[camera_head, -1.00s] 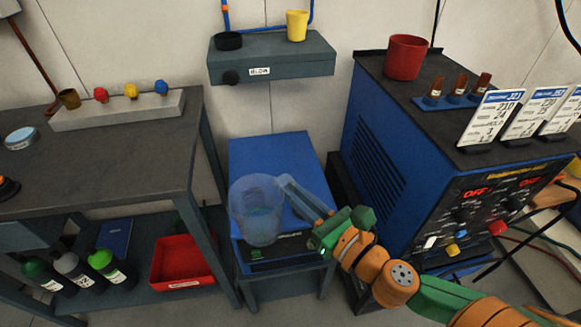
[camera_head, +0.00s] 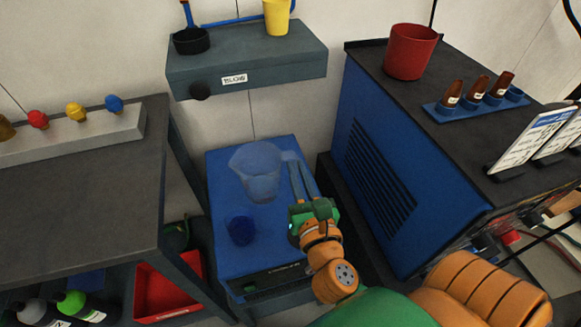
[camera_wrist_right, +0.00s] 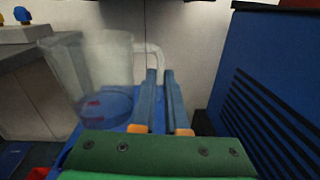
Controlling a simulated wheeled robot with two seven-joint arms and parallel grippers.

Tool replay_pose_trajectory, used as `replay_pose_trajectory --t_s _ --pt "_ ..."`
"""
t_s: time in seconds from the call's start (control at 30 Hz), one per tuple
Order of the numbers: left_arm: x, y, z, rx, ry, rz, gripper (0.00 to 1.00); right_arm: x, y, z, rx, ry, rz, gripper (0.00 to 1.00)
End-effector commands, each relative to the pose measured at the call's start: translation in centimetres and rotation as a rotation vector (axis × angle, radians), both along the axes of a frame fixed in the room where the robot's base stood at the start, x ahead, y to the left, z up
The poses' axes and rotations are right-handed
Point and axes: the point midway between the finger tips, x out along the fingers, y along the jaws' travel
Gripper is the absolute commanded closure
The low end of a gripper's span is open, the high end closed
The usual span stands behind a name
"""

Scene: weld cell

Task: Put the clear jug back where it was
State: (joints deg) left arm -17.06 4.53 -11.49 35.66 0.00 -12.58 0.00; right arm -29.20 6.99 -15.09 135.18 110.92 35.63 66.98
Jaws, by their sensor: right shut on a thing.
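The clear jug (camera_head: 257,178) is see-through and upright, over the back half of the blue-topped unit (camera_head: 226,178). My right gripper (camera_head: 294,162) is shut on its handle, to the right of the jug's body. The jug (camera_wrist_right: 100,75) also shows in the right wrist view, with its handle at the fingertips of my gripper (camera_wrist_right: 160,72). I cannot tell whether its base touches the blue top. A dark blue round thing (camera_head: 241,230) is on the blue top in front of the jug. My left gripper is out of view.
A grey wall shelf (camera_head: 280,62) with a black dish (camera_head: 191,41) and a yellow cup (camera_head: 277,17) is behind the unit. A blue welder cabinet (camera_head: 365,170) with a red cup (camera_head: 410,52) stands right. A dark workbench (camera_head: 90,190) stands left, a red tray (camera_head: 145,290) below.

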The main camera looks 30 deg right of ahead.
Motion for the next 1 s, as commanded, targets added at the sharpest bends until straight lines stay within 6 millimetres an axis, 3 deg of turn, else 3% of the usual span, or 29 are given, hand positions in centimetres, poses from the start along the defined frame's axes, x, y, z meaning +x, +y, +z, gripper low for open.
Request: replay_pose_trajectory --t_s 0.3,0.5,0.73,0.87,1.0 --pt "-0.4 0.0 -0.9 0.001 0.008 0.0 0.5 5.1 -4.9 -3.2 -0.004 -0.003 -0.002 1.0" --pt "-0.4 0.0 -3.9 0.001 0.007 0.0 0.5 7.6 -7.2 -7.6 -0.001 -0.003 -0.001 1.0" --pt "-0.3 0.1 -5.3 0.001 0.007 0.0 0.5 8.9 -8.5 -9.5 -0.001 -0.003 -0.002 1.0" --pt "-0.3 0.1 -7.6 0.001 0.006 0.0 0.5 8.9 -8.5 -12.4 0.001 -0.001 -0.001 1.0" --pt "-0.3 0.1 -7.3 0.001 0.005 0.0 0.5 8.9 -8.4 -12.2 0.0 -0.002 0.0 1.0"
